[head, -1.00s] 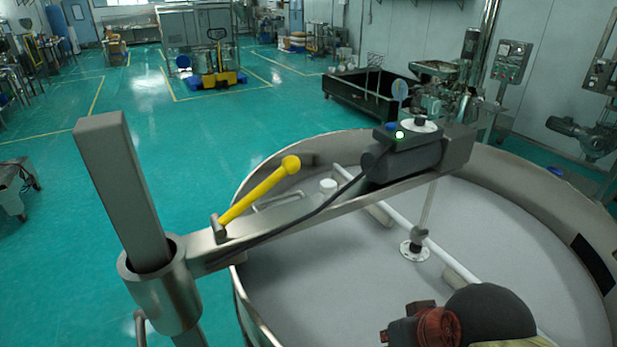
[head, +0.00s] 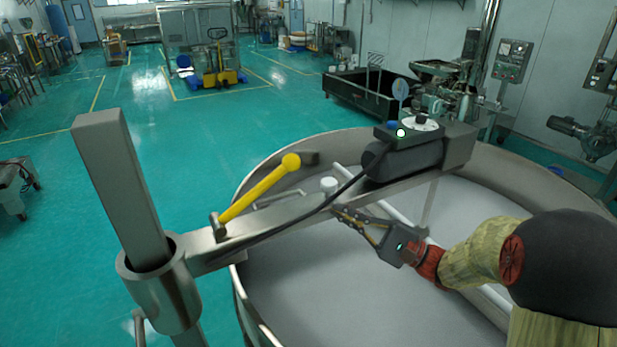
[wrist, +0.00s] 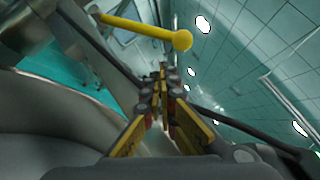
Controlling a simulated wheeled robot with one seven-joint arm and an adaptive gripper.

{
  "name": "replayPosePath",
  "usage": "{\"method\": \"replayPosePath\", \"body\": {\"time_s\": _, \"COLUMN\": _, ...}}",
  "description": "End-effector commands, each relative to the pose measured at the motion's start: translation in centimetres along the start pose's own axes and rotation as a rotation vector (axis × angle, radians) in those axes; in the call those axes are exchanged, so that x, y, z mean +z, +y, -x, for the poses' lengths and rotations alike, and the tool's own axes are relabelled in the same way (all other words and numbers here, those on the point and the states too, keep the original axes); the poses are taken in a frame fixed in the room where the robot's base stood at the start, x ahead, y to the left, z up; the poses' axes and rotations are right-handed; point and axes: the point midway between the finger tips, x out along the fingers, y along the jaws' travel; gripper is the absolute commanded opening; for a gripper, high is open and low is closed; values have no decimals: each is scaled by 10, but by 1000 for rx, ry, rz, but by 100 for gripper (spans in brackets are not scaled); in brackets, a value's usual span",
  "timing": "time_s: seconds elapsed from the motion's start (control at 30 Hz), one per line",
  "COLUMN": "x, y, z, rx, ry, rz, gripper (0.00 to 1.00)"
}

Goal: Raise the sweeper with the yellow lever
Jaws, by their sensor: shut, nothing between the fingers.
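The yellow lever (head: 260,190) with a ball end is mounted on the metal sweeper arm (head: 300,216), tilted up to the right. My gripper (head: 335,209) is shut and empty. In the head view it is beside the sweeper arm on the near side, below and right of the lever's ball end, apart from the lever. In the wrist view the lever (wrist: 145,28) crosses above the shut fingertips (wrist: 160,78). The sweeper's white bar (head: 385,207) lies over the grey sieve surface (head: 300,290), partly hidden by my arm.
A dark motor with a control box (head: 405,150) sits on the sweeper arm's far end. A black cable (head: 290,222) runs along the arm. A square post (head: 120,190) stands at the left. The round sieve rim (head: 248,310) surrounds the area. Green floor (head: 130,120) beyond is open.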

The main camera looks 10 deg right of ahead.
Motion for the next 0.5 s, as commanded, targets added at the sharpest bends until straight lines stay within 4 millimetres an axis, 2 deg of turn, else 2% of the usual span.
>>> {"method": "replayPosePath", "body": {"time_s": 0.03, "x": -12, "y": -7, "z": 7, "rx": -48, "ry": 13, "rz": 2, "gripper": 0}}
{"method": "replayPosePath", "body": {"time_s": 0.13, "x": -24, "y": -17, "z": 16, "rx": -108, "ry": 29, "rz": 8, "gripper": 0}}
{"method": "replayPosePath", "body": {"time_s": 0.5, "x": -27, "y": -21, "z": 18, "rx": -129, "ry": 33, "rz": 13, "gripper": 0}}
